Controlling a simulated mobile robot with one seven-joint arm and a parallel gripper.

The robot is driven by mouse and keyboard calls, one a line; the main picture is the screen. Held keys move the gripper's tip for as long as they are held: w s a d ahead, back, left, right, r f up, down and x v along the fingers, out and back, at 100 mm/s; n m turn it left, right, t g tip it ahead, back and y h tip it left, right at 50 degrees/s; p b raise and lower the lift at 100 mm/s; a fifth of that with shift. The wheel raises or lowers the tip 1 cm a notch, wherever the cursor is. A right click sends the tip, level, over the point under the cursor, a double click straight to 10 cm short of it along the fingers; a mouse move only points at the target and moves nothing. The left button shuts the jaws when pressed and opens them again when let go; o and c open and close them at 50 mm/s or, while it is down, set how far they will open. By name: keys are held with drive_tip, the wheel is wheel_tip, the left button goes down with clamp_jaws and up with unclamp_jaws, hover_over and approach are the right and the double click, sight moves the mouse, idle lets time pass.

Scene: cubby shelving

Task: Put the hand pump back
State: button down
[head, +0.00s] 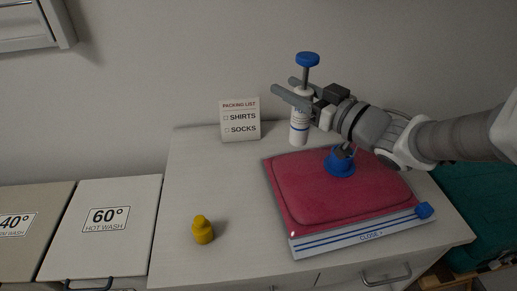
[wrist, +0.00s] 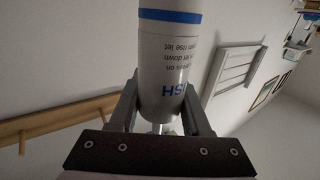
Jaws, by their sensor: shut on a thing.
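The hand pump (head: 299,116) is a white cylinder with a blue handle on top, upright in the head view. I cannot tell whether the pump's lower end touches the counter. A red vacuum bag (head: 335,195) lies on the counter in front, with a blue valve piece (head: 340,163) on it and a blue slider (head: 424,210) at its corner.
A packing list card (head: 240,120) stands at the back, left of the pump. Lidded wash bins (head: 105,220) stand at the left.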

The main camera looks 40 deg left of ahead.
drive_tip(key=s+a+f+n+g+b, duration=0.2)
drive_tip(key=s+a+f+b, duration=0.3)
drive_tip(key=s+a+f, duration=0.7)
drive_tip(key=shift+s+a+f+g, duration=0.2)
drive_tip(key=shift+s+a+g, duration=0.5)
drive_tip(key=shift+s+a, duration=0.85)
drive_tip(key=shift+f+b, duration=0.3)
drive_tip(key=shift+b, duration=0.15)
drive_tip(key=shift+c, duration=1.8)
unclamp_jaws()
drive_tip(key=shift+d+r, duration=0.1)
drive_tip(key=shift+r, duration=0.1)
